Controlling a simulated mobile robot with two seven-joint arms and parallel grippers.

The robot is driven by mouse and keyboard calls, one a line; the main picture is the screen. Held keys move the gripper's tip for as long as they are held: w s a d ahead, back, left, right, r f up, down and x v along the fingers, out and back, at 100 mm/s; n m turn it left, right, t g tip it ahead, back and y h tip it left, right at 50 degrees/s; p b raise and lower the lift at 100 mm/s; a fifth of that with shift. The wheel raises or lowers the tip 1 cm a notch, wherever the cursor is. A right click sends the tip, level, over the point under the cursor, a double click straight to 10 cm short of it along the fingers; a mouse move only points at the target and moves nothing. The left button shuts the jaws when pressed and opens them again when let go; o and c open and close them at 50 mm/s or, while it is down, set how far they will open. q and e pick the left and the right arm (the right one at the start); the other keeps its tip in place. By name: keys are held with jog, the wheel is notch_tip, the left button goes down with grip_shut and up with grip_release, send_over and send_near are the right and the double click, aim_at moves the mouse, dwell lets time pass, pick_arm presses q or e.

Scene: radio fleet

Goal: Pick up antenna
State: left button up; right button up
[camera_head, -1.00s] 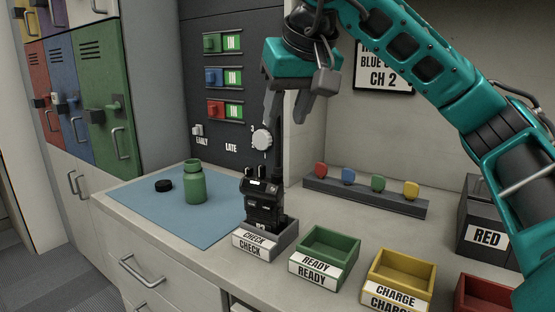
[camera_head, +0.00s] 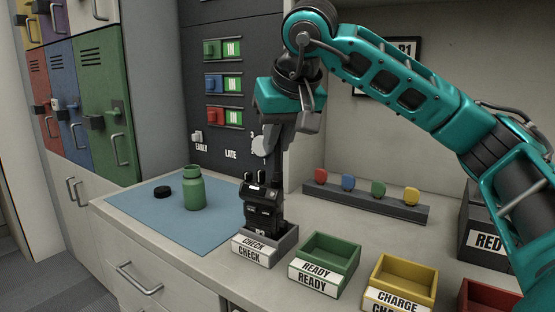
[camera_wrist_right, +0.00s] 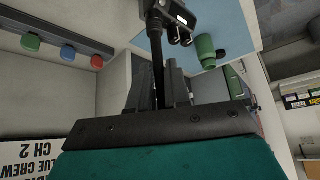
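The antenna (camera_wrist_right: 158,78) is a thin black rod standing up from the black radio (camera_head: 263,209). The radio sits upright in the grey CHECK tray (camera_head: 287,241), and it also shows at the top of the right wrist view (camera_wrist_right: 184,14). My right gripper (camera_head: 276,150) is above the radio, pointing down. In the right wrist view its fingers (camera_wrist_right: 158,90) are close on both sides of the antenna, and it looks shut on it. The fingers hide the antenna's upper part in the head view. My left gripper is not in view.
Green READY (camera_head: 325,270) and yellow CHARGE (camera_head: 397,291) trays are to the right. A rail with several coloured knobs (camera_head: 365,202) lies behind. A wall panel with a dial (camera_head: 259,146) is close behind the gripper.

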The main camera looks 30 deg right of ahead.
grip_shut()
jog(key=shift+r, duration=0.1)
